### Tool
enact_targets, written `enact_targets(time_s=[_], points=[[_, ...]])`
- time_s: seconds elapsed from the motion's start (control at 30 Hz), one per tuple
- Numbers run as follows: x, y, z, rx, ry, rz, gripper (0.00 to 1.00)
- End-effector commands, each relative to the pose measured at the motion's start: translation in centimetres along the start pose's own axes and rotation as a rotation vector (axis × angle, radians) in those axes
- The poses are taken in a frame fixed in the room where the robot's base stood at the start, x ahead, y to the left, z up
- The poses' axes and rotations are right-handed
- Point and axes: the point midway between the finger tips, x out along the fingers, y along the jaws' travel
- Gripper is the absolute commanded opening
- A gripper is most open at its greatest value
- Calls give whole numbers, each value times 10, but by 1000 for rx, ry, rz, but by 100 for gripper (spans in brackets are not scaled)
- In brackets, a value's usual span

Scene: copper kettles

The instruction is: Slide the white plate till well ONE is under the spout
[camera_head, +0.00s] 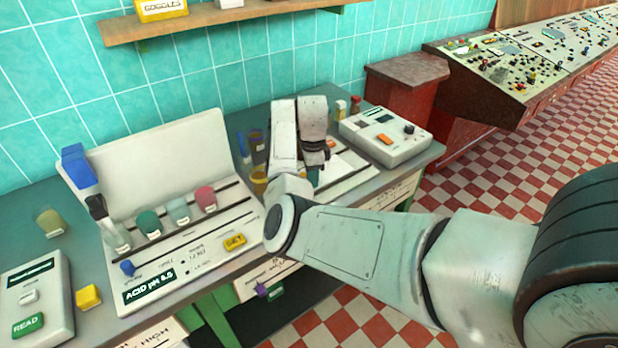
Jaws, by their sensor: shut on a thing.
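A flat white panel (345,177) lies on the bench, partly behind my gripper; I cannot tell for sure that it is the white plate. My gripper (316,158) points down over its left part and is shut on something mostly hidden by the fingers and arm. A small teal-green thing shows just below the fingers. I cannot make out well ONE or its mark. No spout can be told for certain. Yellow and purple containers (257,150) stand just left of my gripper.
A white sloped unit (200,255) marked "ACID pH 6.5" holds several coloured cups at left, with a blue-topped probe (78,166). A white box with a dial (385,137) stands at right. A READ box (35,300) sits front left. A wooden shelf (200,21) hangs above.

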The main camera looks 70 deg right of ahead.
Motion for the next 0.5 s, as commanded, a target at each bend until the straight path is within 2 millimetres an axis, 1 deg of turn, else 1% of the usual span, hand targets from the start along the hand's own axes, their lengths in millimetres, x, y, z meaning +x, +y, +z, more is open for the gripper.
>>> enact_targets(time_s=[0.03,0.1,0.23,0.3,0.4,0.5], points=[[0,-6,-11,5,-1,-4,0],[1,-13,-25,7,0,-5,0],[1,-25,-47,5,-1,-6,0],[1,-29,-56,4,0,-6,0],[0,-33,-63,2,0,-5,0],[-1,-34,-65,1,0,-6,0]])
